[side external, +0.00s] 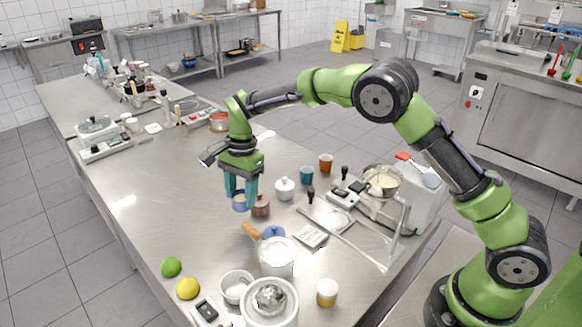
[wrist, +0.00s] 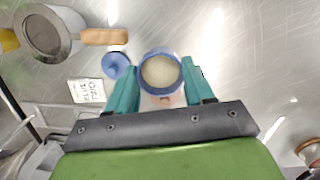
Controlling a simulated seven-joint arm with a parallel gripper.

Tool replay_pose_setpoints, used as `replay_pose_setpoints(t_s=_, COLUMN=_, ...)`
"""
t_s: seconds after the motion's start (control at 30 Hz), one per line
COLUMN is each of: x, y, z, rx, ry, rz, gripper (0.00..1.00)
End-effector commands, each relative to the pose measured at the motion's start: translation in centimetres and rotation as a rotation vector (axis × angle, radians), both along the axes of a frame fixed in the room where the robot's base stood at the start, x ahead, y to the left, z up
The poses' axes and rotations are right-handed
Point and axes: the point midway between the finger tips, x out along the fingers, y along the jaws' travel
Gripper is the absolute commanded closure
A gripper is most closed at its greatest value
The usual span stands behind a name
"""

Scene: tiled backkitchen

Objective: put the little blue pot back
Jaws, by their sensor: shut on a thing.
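My gripper (side external: 241,190) is shut on the little blue pot (side external: 240,202) and holds it above the steel table. In the wrist view, the pot (wrist: 160,72) sits between the two teal fingers, its blue rim around a pale content, with no lid on it. A round blue lid with a knob (wrist: 116,65) lies on the table to the left of the pot; it also shows partly behind a pan in the side view (side external: 273,232). A small white card with lettering (wrist: 88,90) lies near the lid; its words are hard to read.
A wooden-handled pan (side external: 276,262) stands close to the lid. A brown pot (side external: 260,207), a white lidded pot (side external: 284,190), a teal cup (side external: 306,176) and an orange cup (side external: 325,163) stand nearby.

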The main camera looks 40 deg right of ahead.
Motion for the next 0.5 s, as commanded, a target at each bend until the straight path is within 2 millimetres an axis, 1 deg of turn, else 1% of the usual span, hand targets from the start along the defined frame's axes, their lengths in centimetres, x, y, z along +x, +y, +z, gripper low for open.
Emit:
replay_pose_setpoints(t_s=0.03, x=0.4, y=1.0, z=-0.9, rx=0.001, ry=0.001, rz=-0.015, gripper=0.89)
replay_pose_setpoints(t_s=0.1, x=0.7, y=1.9, z=-1.6, rx=0.004, ry=0.0, rz=-0.038, gripper=0.89)
replay_pose_setpoints(t_s=0.2, x=1.0, y=2.7, z=-2.1, rx=0.006, ry=0.0, rz=-0.057, gripper=0.89)
replay_pose_setpoints(t_s=0.5, x=1.0, y=2.9, z=-3.4, rx=0.008, ry=0.002, rz=-0.064, gripper=0.89)
